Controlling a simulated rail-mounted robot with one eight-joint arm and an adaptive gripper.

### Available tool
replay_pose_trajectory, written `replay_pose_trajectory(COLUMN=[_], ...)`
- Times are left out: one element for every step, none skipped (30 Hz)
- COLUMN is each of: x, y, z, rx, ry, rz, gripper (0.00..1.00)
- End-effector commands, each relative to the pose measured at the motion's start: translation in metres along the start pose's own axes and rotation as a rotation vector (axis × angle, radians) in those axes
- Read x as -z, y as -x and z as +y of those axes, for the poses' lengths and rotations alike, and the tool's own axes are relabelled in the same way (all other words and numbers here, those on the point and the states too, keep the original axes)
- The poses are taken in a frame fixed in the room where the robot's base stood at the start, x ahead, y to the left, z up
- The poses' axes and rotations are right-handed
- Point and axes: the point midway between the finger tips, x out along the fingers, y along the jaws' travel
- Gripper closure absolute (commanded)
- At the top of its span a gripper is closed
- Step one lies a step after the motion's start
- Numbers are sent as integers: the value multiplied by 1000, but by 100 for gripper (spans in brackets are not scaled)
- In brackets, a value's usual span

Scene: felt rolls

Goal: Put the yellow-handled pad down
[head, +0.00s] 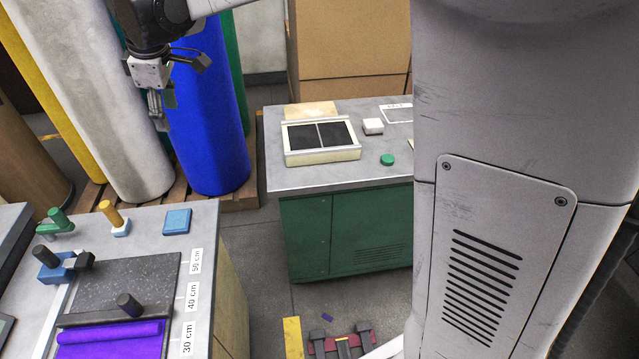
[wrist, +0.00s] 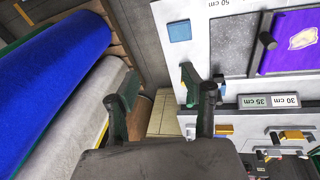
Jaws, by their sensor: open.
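The yellow-handled pad (head: 114,217) stands upright on the grey bench at the left in the head view, its yellow handle above a pale blue and white base. It stands between a green-handled tool (head: 56,222) and a flat blue block (head: 177,222). My gripper (head: 178,92) is open and empty, high above and apart from the pad, in front of the blue roll. The open fingers also show in the wrist view (wrist: 160,80), with nothing between them.
A blue felt roll (head: 207,120) and a pale roll (head: 105,95) stand behind my gripper. The bench also holds a dark speckled plate (head: 130,275), purple felt (head: 110,338) and a black-handled blue tool (head: 55,265). A green cabinet (head: 350,235) stands across a gap.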

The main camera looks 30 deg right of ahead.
Motion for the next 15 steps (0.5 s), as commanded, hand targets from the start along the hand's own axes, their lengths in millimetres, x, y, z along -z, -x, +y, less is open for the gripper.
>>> replay_pose_trajectory(x=[-18, -27, -39, -48, -57, -69, -78, -87, -99, -108, -116, -128, -137, -145, -156], y=[10, 16, 22, 27, 31, 37, 41, 44, 49, 52, 55, 58, 60, 62, 64], z=[-5, -8, -12, -15, -18, -23, -27, -31, -36, -41, -45, -51, -56, -61, -68], rx=[-13, -22, -33, -41, -49, -60, -68, -76, -87, -95, -103, -114, -121, -129, -140], ry=[-48, -79, -119, -149, -181, -221, -250, -281, -322, -352, -382, -423, -453, -483, -524], rz=[6, 11, 17, 22, 27, 34, 39, 45, 53, 58, 64, 73, 78, 85, 94], gripper=[56, 56, 56, 56, 56, 56, 56, 56, 56, 56, 56, 56, 56, 56, 56])
